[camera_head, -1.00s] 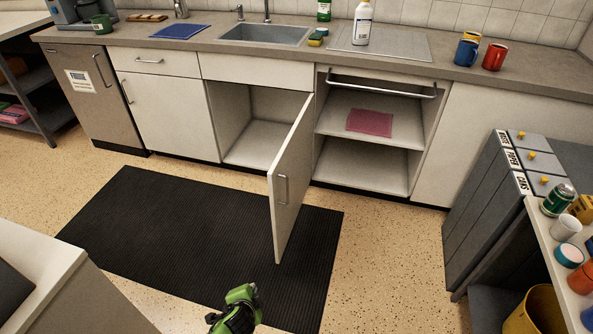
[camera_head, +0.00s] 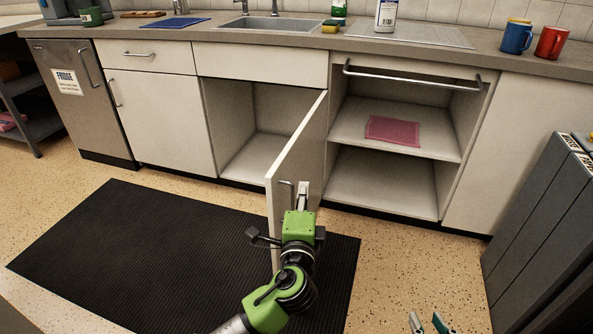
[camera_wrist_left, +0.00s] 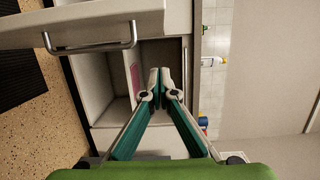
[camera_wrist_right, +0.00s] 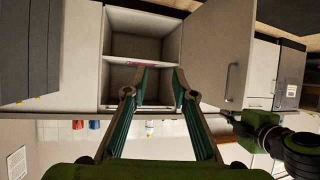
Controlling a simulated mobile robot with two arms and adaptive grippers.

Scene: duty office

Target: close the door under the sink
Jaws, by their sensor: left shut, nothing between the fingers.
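The white door under the sink (camera_head: 305,140) stands wide open, jutting toward me, its hinge edge at the right of the sink cabinet opening (camera_head: 255,130). Its bar handle (camera_head: 287,184) is on the face turned to the right. My left gripper (camera_head: 304,188) is shut and empty beside that face, close to the handle; I cannot tell whether it touches. In the left wrist view the shut fingers (camera_wrist_left: 160,78) are apart from the door (camera_wrist_left: 90,22) and handle (camera_wrist_left: 95,48).
Right of the door is an open shelf unit (camera_head: 350,185) with a pink cloth (camera_head: 392,130) and a top rail (camera_head: 410,78). A black mat (camera_head: 150,250) covers the floor at left. Grey bins (camera_head: 530,220) stand at the right. The speckled floor between is clear.

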